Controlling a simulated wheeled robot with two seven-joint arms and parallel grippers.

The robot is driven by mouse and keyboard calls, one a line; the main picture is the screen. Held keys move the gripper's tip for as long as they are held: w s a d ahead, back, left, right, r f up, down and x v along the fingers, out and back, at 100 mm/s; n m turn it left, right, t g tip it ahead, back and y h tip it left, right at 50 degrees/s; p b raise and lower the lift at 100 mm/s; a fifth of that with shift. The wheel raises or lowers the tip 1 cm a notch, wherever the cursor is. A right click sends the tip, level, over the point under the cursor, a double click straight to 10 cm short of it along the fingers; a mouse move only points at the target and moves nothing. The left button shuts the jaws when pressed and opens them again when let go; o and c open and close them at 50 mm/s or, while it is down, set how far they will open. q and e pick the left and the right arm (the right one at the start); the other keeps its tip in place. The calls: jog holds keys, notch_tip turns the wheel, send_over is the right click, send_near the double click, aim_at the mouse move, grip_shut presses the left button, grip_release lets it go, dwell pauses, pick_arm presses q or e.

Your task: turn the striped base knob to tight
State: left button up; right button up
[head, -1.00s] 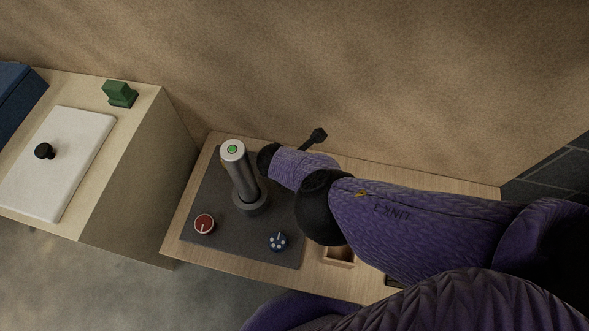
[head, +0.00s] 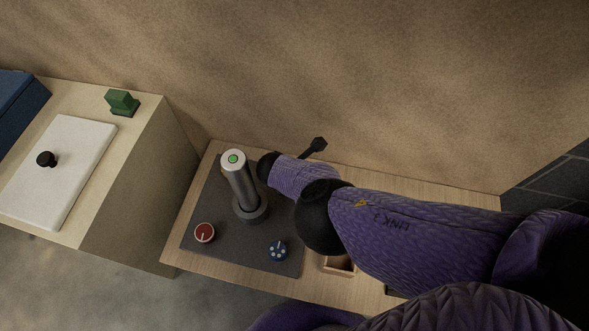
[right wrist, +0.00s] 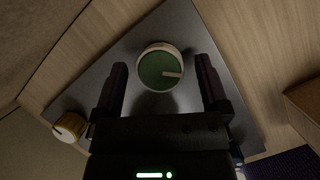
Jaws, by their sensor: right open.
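A dark square board (head: 215,205) carries a red knob (head: 204,232) with a pale pointer and a blue knob (head: 278,250) with white dots. The right wrist view shows a green knob (right wrist: 161,66) with a pale rim and a pale pointer mark, and a yellow knob (right wrist: 70,127) at the board's left corner. I cannot make out clear stripes on any knob. My right gripper (right wrist: 160,75) is open; its fingers appear either side of the green knob, with no contact visible. It is hidden in the head view. My left gripper is out of view.
A grey cylinder (head: 243,185) with a green spot on top rises near the board's middle. A small wooden box (head: 338,268) lies to the right. A cabinet at left holds a white panel (head: 62,185) and a green block (head: 122,102). The wall is close behind.

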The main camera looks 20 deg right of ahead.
notch_tip(320, 180, up, 4)
jog(key=p, duration=0.2)
jog(key=shift+p, duration=0.35)
pick_arm(q)
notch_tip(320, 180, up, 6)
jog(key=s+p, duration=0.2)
jog(key=p, duration=0.2)
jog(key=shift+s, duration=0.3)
pick_arm(e)
notch_tip(320, 180, up, 6)
jog(key=shift+f, duration=0.2)
jog(key=shift+c, duration=0.2)
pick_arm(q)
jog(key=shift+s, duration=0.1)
pick_arm(e)
jog(key=shift+s+f, duration=0.1)
